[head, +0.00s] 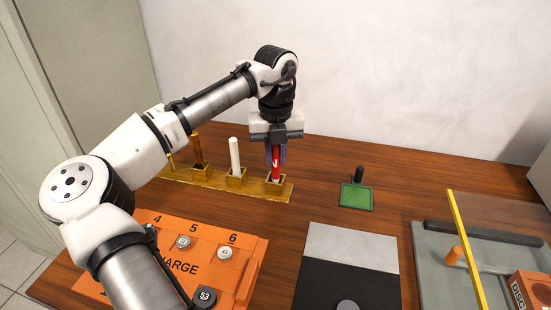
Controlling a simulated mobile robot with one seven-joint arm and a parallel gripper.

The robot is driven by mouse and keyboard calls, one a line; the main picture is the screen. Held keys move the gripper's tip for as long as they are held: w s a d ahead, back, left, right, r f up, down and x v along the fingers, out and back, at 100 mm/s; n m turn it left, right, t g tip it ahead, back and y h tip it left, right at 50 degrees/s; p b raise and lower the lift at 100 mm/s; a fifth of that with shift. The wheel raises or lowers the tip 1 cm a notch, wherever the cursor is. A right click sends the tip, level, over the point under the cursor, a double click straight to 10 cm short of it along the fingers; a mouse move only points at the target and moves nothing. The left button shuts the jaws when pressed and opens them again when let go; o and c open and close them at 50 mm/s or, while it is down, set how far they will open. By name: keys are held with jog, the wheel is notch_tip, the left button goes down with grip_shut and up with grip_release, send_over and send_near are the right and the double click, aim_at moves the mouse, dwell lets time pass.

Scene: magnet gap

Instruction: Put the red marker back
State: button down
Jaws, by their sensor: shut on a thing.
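The red marker (276,165) stands upright with its lower end at the rightmost socket (275,183) of a yellow wooden rack (212,181). My gripper (276,154) is above that socket with its fingers pointing down, shut on the red marker's upper part. The marker's top is hidden between the fingers. The lower end appears inside the socket's walls; whether it touches the bottom cannot be seen. A white marker (235,154) stands in the socket to its left. A brown-orange marker (197,150) stands further left in the rack.
An orange panel (215,280) with numbered knobs lies in front of the rack, partly under my arm. A green pad with a black handle (357,195) lies to the right. A grey-and-black board (350,245) and a grey tray with a yellow bar (465,245) lie front right.

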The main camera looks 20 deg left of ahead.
jog(key=shift+f, duration=0.55)
jog(key=c, duration=1.4)
grip_release()
jog(key=shift+f, duration=0.1)
jog(key=shift+o, duration=0.2)
notch_tip(320, 180, up, 12)
jog(key=shift+r, duration=0.15)
